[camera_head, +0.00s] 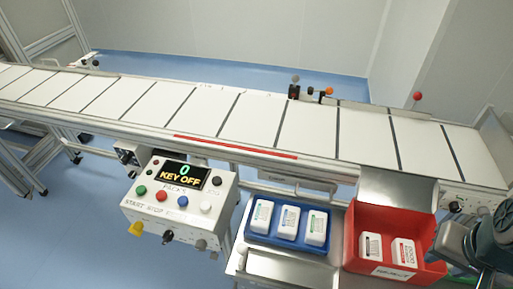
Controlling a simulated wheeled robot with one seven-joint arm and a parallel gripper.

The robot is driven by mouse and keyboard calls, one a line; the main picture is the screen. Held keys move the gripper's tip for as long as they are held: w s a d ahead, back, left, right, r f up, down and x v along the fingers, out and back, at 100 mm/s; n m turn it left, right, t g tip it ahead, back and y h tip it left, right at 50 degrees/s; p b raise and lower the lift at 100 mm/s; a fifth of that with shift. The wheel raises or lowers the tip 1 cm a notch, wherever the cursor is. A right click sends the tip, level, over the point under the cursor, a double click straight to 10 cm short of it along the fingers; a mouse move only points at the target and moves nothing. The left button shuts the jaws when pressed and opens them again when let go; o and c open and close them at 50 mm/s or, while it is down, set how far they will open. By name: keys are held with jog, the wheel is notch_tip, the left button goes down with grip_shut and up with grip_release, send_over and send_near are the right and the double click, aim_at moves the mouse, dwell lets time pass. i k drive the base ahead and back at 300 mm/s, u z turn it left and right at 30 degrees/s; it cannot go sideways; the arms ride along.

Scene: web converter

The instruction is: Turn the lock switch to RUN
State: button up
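A white control box (178,208) hangs at the front of the conveyor, left of centre. Its screen (179,175) reads "0" and "KEY OFF". Below the screen are several coloured buttons, with lettering that includes "START STOP". Along the lower front are a yellow knob (136,229), a black knob (167,237) and a grey knob (200,243). I cannot tell which control is the lock switch, and no RUN mark is legible. Part of my arm shows at the lower right edge, far from the box. My gripper is not in view.
A white-topped conveyor (257,123) crosses the view behind the box. Right of the box, a blue tray (262,237) holds three white bottles. Further right, a red bin (352,262) holds two white packs, near my arm. Blue floor is clear at lower left.

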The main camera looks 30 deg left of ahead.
aim_at(136, 229)
jog(key=u, duration=1.8)
jog(key=k, duration=0.3)
jog(key=u, duration=0.45)
jog(key=i, duration=0.45)
jog(key=u, duration=0.45)
jog(key=k, duration=0.65)
jog(key=u, duration=0.75)
jog(key=i, duration=0.95)
jog(key=z, duration=0.45)
